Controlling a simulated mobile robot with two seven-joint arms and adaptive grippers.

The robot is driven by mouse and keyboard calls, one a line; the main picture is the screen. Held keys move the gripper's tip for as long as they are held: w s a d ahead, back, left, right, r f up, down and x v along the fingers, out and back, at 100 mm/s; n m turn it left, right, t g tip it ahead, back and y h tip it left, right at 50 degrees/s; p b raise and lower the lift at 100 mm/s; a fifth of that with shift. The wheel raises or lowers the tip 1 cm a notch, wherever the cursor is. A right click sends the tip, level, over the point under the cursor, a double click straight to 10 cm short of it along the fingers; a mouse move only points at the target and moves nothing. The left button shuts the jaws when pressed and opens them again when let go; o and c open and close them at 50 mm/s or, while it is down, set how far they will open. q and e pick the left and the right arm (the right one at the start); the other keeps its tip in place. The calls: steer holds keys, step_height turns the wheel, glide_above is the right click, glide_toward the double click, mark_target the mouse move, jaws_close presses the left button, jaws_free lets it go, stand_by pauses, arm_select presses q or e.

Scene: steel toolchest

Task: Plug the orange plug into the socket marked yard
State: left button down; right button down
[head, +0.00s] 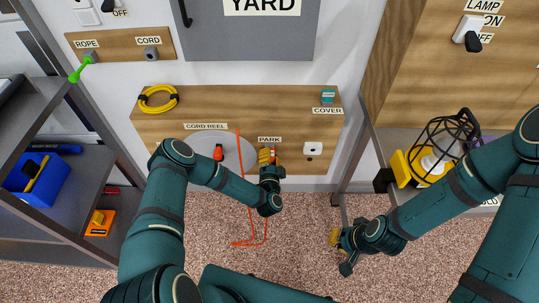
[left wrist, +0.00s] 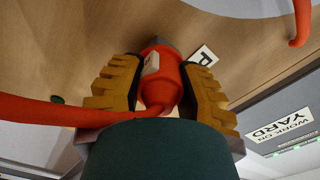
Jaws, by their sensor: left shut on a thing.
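The orange plug (left wrist: 162,82) is between the yellow fingers of my left gripper (left wrist: 160,85), which is shut on it. Its front end meets a grey fitting (left wrist: 160,45) on the wooden board, beside a partly hidden label. In the head view my left gripper (head: 267,156) is at the board just below the PARK label (head: 269,139). The plug's orange cord (left wrist: 60,110) trails left in the wrist view. A YARD sign (head: 262,4) is on a grey panel; no socket of that name is clearly visible. My right gripper (head: 336,238) is low, away from the board; its opening is unclear.
The cord reel (head: 232,165) is left of my left gripper; orange cord (head: 250,220) hangs to the floor. A white socket (head: 313,149) is to the right. A yellow coil (head: 158,98) and teal cover (head: 327,96) are above. Shelves flank the board.

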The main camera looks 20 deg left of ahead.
arm_select(q)
steer(key=shift+s+d+p, duration=0.2)
steer(key=shift+s+p, duration=0.3)
steer(key=shift+s, duration=0.15)
stand_by(0.4)
steer(key=shift+p+v, duration=0.65)
steer(key=shift+v, duration=0.65)
steer(key=shift+r, duration=0.1)
